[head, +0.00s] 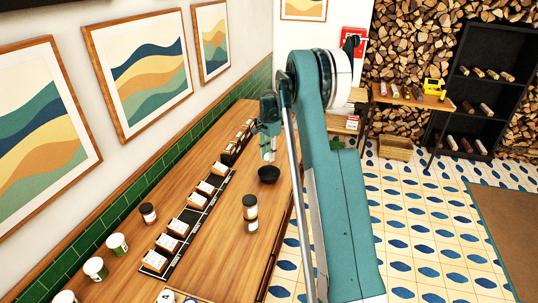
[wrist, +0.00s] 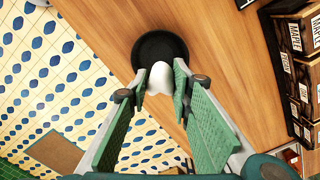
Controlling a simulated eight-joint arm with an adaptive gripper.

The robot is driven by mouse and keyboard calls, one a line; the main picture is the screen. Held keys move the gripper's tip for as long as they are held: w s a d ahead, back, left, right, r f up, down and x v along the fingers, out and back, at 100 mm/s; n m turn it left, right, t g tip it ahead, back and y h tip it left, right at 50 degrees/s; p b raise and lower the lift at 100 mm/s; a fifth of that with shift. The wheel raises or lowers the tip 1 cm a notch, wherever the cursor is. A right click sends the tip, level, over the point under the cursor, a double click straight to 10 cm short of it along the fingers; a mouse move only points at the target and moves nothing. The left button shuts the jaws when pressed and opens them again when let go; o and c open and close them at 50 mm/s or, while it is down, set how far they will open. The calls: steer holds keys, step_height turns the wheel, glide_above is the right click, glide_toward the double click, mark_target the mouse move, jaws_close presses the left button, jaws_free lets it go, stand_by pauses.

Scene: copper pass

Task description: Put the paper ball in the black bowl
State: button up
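A black bowl (head: 268,175) stands on the wooden counter, near its right edge. My gripper (head: 268,150) is above it, pointing down. In the wrist view, a white paper ball (wrist: 160,80) is between the two green fingertips of my gripper (wrist: 160,88), which look closed on its sides. The ball covers part of the near side of the bowl (wrist: 145,47) in that view. In the head view, the ball shows as a small white patch above the bowl, apart from it.
A dark-lidded jar (head: 250,213) stands on the counter in front of the bowl. A row of labelled boxes (head: 178,227) on a black strip runs along the counter to the left. More jars (head: 117,243) stand near the wall. Beyond the counter's right edge is tiled floor.

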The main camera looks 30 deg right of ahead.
steer(key=b, duration=0.2)
glide_toward(269, 170)
steer(key=shift+s+a+f, duration=0.4)
steer(key=shift+s+f, duration=0.3)
steer(key=shift+f, duration=0.3)
steer(key=shift+s+a+f, duration=0.4)
steer(key=shift+s+f, duration=0.35)
steer(key=shift+f, duration=0.2)
steer(key=shift+s+a+f, duration=0.4)
steer(key=shift+s+f, duration=0.3)
steer(key=shift+f, duration=0.3)
steer(key=o, duration=0.7)
steer(key=shift+r+p, duration=0.55)
steer(key=shift+r, duration=2.95)
steer(key=shift+r, duration=0.1)
